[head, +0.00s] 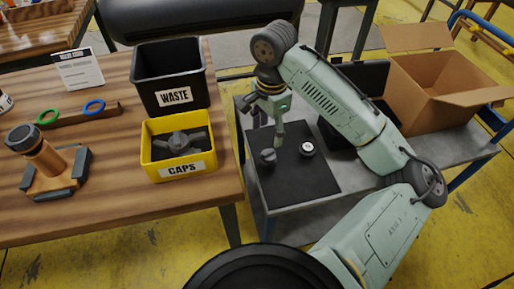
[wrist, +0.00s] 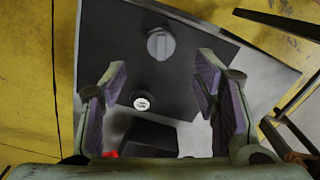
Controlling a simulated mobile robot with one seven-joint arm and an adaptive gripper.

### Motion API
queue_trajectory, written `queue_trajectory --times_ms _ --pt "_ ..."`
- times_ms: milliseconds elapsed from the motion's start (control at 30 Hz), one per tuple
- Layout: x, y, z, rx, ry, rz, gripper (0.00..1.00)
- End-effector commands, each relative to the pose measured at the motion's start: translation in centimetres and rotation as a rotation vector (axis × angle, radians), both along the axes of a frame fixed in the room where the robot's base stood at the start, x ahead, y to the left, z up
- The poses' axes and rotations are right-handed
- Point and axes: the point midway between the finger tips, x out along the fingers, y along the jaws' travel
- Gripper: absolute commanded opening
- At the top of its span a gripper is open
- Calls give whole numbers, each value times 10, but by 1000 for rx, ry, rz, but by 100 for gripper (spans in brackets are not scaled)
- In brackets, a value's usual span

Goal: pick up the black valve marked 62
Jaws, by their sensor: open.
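A black mat (head: 290,181) on the cart holds two small dark parts. One has a round white label on top (head: 307,149); in the wrist view the label (wrist: 141,103) has dark print too small to read. The other is a dark grey round part with a raised bar (head: 268,156), which also shows in the wrist view (wrist: 160,44). I cannot read 62 on either. My gripper (head: 274,128) points down above the mat, open and empty. In the wrist view both parts show in the gap between my gripper's fingers (wrist: 163,64).
A yellow CAPS bin (head: 153,157) with a dark part inside and a black WASTE bin (head: 147,90) stand on the wooden table at left. A black container (head: 340,138) and an open cardboard box (head: 425,98) stand on the grey cart right of the mat.

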Motion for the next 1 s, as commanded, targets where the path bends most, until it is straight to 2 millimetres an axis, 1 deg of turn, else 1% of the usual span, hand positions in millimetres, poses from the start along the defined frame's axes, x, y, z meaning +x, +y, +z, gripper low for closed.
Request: queue_trajectory --times_ms 67,133,300,400,567,767,833,900,1000 --pt "-2 -3 -3 -7 10 -10 55" --pt "-2 -4 -10 -7 14 -14 55" --pt "-3 -2 -39 -5 14 -12 55" --pt "-2 -2 -50 -5 11 -12 55" --pt "-2 -1 -61 -6 11 -9 55" --pt "-3 6 -88 -6 12 -10 55" --pt "-2 4 -97 -8 9 -13 55" --pt "-2 5 -104 -7 10 -12 55" --pt "-2 5 -109 -7 10 -10 55"
